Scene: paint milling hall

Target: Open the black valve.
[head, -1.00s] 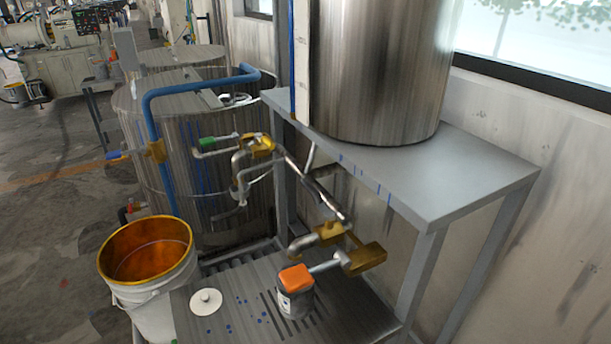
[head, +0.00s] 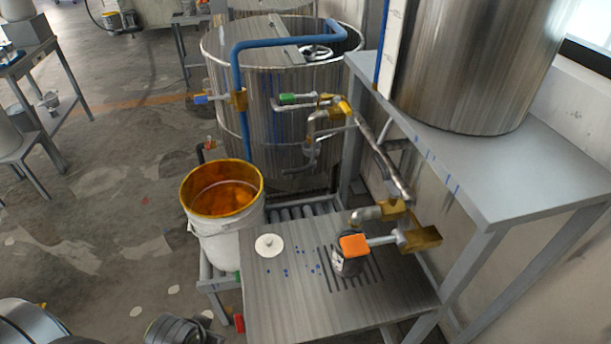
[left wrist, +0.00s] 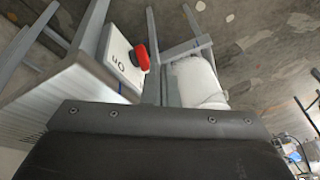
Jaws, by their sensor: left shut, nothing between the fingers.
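I cannot make out a plainly black handle. A dark fitting with a reddish tip (head: 203,149) sits at the left of the steel tank (head: 225,90); it is too small to tell if it is a valve. Other valve handles are orange (head: 354,244), green (head: 297,98) and blue (head: 208,99). The orange one sticks out over a dark can (head: 346,264) on the slotted bench. In the left wrist view, my left gripper (left wrist: 155,118) shows as a dark body across the bottom, shut and empty, apart from everything. My right gripper is not in view.
A white bucket with orange contents (head: 205,235) stands left of the slotted bench (head: 290,310). A grey stand (head: 540,165) holds a large cylinder at right. The floor at left is largely open.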

